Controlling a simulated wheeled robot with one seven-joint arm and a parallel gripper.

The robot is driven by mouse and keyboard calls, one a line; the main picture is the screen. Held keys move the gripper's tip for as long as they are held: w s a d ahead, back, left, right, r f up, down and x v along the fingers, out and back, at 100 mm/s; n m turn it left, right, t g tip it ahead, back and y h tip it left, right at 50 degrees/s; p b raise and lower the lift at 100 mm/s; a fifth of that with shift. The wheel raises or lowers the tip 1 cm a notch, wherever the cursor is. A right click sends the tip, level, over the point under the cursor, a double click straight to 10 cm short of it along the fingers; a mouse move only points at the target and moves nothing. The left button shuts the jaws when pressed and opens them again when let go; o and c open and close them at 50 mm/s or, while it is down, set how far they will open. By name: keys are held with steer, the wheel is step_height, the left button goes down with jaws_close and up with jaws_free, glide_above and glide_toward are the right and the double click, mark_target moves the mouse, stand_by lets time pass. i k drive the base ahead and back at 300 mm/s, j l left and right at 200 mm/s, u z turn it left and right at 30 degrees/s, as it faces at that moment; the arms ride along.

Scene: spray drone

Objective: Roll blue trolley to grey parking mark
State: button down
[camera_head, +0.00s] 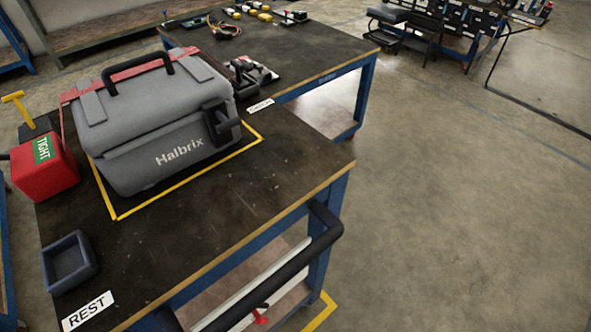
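The blue trolley (253,205) fills the left and lower part of the head view, with a dark top, wood-coloured edge and blue frame. Its black push handle (325,232) runs along the near side. A small red part (260,318) shows below the handle. A yellow line (322,308) lies on the floor by its near right corner. A thin dark outline (535,108) on the floor at the upper right bounds a grey patch; I cannot tell whether it is the grey parking mark. My gripper is not in view.
A grey Halbrix case (165,120) stands inside a yellow outline on the trolley. A red TIGHT block (45,165) and a grey tray (70,262) are beside it. A blue-framed bench (300,45) stands behind. Concrete floor (450,200) at right is clear.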

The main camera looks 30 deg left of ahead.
mark_target(201, 249)
steer(key=u, duration=1.05)
